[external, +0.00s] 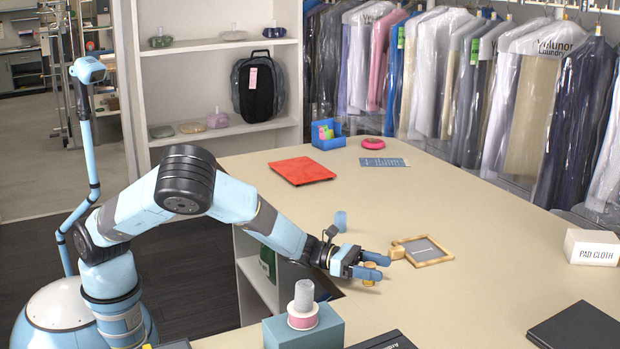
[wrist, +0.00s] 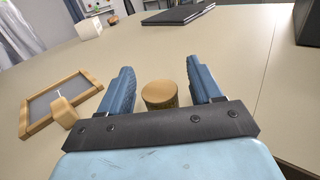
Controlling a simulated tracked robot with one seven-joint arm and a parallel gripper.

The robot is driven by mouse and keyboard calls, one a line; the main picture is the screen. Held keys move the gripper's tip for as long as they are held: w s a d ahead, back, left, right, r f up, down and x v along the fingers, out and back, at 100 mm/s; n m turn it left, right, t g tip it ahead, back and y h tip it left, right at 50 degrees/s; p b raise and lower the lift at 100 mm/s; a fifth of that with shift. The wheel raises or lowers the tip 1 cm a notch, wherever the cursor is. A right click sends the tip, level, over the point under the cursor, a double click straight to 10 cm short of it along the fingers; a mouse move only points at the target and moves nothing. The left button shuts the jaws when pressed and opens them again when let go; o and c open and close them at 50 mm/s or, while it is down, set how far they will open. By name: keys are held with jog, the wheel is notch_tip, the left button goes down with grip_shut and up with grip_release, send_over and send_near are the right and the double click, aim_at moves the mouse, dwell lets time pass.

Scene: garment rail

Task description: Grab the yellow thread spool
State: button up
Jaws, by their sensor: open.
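The yellow thread spool (wrist: 159,95) is a short, tan-yellow cylinder standing on the table. In the wrist view it stands between the two blue fingers of my gripper (wrist: 161,68), with a gap visible on each side. My gripper is open and holds nothing. In the external view my gripper (external: 384,268) is low over the table near its front edge. The spool (external: 370,267) shows there only in part, above and below a blue finger that hides its middle.
A wood-framed slate (external: 423,250) lies close by, with a wooden piece beside it. A teal box (external: 328,330) with pink and grey spools is in front. A white box (external: 592,246) and black case (external: 580,326) are right.

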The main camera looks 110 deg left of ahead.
jog(key=shift+w, duration=0.35)
jog(key=shift+c, duration=0.2)
jog(key=c, duration=1)
jog(key=shift+r, duration=0.15)
